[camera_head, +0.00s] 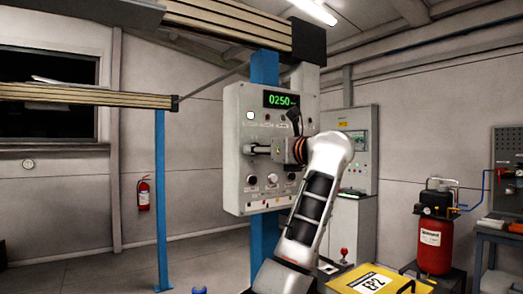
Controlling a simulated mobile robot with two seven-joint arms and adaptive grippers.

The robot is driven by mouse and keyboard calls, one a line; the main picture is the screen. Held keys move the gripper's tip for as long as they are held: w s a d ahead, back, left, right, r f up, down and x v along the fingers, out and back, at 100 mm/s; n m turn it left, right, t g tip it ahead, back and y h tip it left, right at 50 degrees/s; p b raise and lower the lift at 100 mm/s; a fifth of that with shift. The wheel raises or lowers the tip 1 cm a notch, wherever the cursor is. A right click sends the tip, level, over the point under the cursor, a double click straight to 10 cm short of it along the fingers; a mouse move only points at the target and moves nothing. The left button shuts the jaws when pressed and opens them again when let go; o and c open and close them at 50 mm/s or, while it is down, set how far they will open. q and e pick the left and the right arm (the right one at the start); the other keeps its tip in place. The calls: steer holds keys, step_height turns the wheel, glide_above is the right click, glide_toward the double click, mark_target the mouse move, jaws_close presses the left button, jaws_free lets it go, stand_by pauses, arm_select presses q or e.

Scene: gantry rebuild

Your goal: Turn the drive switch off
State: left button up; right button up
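A light grey control panel (238,165) hangs on a blue post in the middle of the view. Its green display (281,100) reads 0250. A white lit lamp (250,115) sits at its upper left. Dark knobs (251,179) stand in a row lower down. I cannot tell which control is the drive switch; labels are too small to read. My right gripper (257,149) is at the panel's face, pointing left, above the knob row. Its fingers are small and partly merge with the panel, so opening and contact are unclear. My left gripper is not in view.
My arm covers the panel's lower right. A yellow case (362,279) marked EP2 lies at the bottom right. A grey cabinet (350,230) stands behind, a red compressor (434,245) farther right. A gantry beam (85,96) on a blue post runs at left.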

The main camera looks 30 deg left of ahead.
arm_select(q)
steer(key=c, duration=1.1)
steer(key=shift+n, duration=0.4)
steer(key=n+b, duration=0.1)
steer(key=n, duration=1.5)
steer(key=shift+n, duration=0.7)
